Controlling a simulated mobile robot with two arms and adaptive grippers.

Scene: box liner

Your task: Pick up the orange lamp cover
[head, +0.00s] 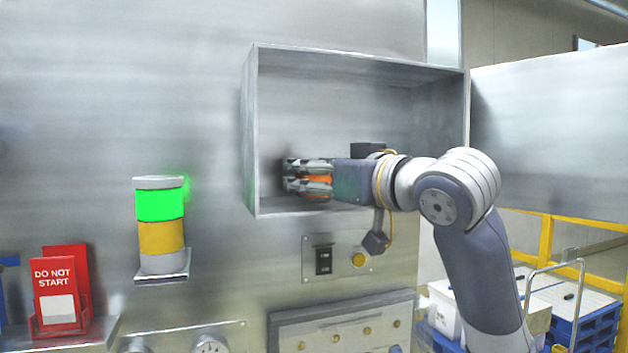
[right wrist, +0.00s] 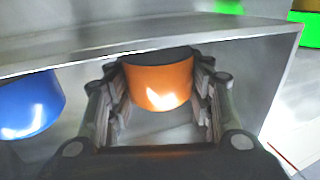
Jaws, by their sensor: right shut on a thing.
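The orange lamp cover (right wrist: 160,84) is a short orange cylinder with a dark top. My right gripper (right wrist: 160,98) is shut on it, with one finger on each side in the right wrist view. In the head view the right gripper (head: 308,178) is inside the open metal cabinet (head: 250,135), and only a strip of the orange cover (head: 318,181) shows between the fingers. Whether the cover rests on the cabinet floor cannot be told. My left gripper is not in view.
A blue cylinder (right wrist: 30,103) stands left of the gripper in the right wrist view. A signal tower (head: 160,225) with green and yellow sections is left of the cabinet. The cabinet door (head: 550,130) stands open at right. Red "DO NOT START" cards (head: 58,285) sit at lower left.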

